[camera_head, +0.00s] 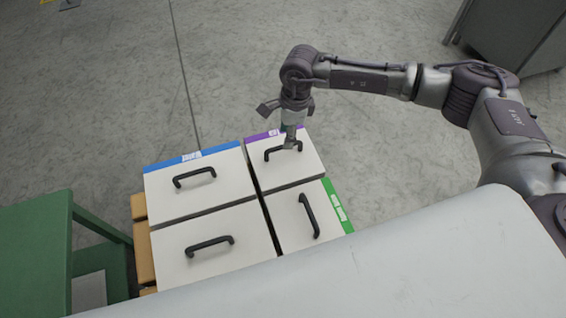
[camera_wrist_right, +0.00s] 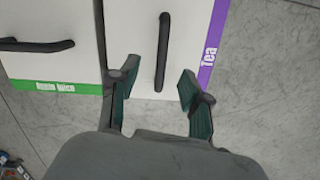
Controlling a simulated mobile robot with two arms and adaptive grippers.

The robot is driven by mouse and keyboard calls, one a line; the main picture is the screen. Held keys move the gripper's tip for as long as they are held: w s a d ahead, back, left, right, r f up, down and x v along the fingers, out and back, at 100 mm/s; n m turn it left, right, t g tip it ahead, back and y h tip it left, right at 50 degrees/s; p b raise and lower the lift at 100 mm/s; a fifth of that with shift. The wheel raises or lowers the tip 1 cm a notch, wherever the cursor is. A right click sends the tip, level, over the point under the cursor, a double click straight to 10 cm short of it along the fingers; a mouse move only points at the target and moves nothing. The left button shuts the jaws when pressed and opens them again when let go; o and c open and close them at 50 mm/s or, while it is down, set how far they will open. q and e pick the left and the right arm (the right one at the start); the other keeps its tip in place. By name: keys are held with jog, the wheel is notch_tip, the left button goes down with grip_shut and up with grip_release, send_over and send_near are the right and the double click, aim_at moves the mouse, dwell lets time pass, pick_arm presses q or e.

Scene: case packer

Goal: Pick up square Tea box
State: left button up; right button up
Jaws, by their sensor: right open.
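The Tea box (camera_head: 298,166) is a white-topped, square box with a purple strip and a black bar handle, at the back right of the group of boxes. In the right wrist view, the purple strip reads "Tea", and the Tea box's black handle (camera_wrist_right: 163,55) lies ahead of the fingertips, roughly lined up with the gap between them. My right gripper (camera_head: 290,147) is open above the box, at the handle in the head view, and it also shows in the right wrist view (camera_wrist_right: 156,80). I cannot tell whether it touches the handle. My left gripper is out of view.
A blue-strip box (camera_head: 180,203) stands left of the Tea box, a green-strip box (camera_head: 288,222) in front of it, and another white box (camera_head: 178,258) at front left. They stand close together on a wooden pallet (camera_head: 145,264). A green table (camera_head: 35,250) is at left.

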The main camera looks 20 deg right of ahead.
aim_at(283, 161)
jog(key=shift+a+f, duration=0.1)
jog(key=shift+f, duration=0.45)
jog(key=shift+f+p, duration=0.35)
jog(key=shift+f, duration=0.05)
jog(key=f, duration=0.2)
jog(key=f+p, duration=0.1)
jog(key=f, duration=0.1)
jog(key=shift+w+a+f, duration=0.1)
jog(key=shift+w+a, duration=0.05)
jog(key=shift+a, duration=0.2)
grip_shut()
jog(key=shift+w, duration=0.1)
